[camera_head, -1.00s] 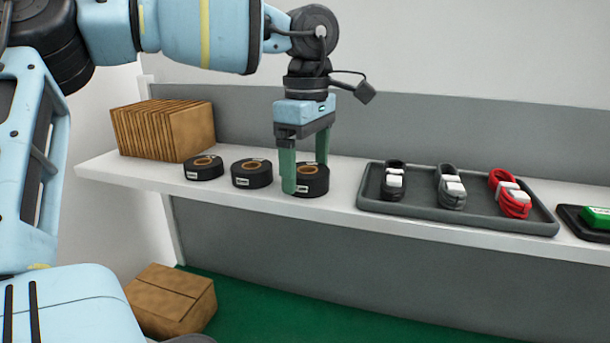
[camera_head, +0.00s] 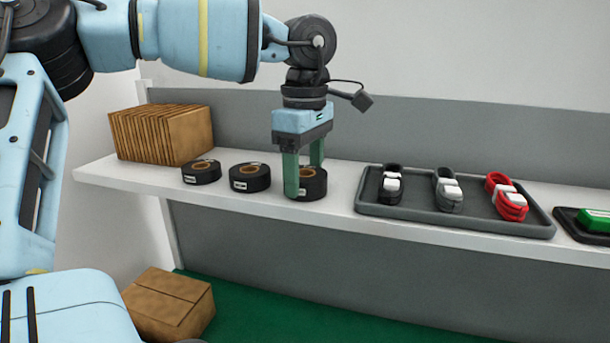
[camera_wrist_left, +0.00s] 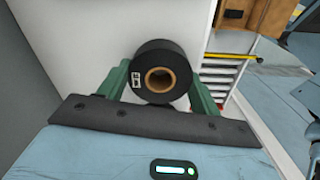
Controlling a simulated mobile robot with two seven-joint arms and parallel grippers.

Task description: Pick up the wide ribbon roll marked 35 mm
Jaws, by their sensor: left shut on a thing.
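Three black ribbon rolls with brown cores stand in a row on the white shelf in the head view: a left roll (camera_head: 201,173), a middle roll (camera_head: 250,178) and a right roll (camera_head: 316,186). The right roll looks the tallest; its label is too small to read. My left gripper (camera_head: 304,185) points down over the right roll with its green fingers shut on the roll's sides. In the left wrist view the held roll (camera_wrist_left: 143,68) sits between the fingers, with a white label on its side. The roll appears to rest on the shelf. My right gripper is not in view.
A stack of brown cardboard (camera_head: 165,133) stands at the shelf's left end. A grey tray (camera_head: 410,209) with black, grey and red cable bundles lies right of the held roll. A dark tray (camera_head: 572,226) with a green item is at the far right.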

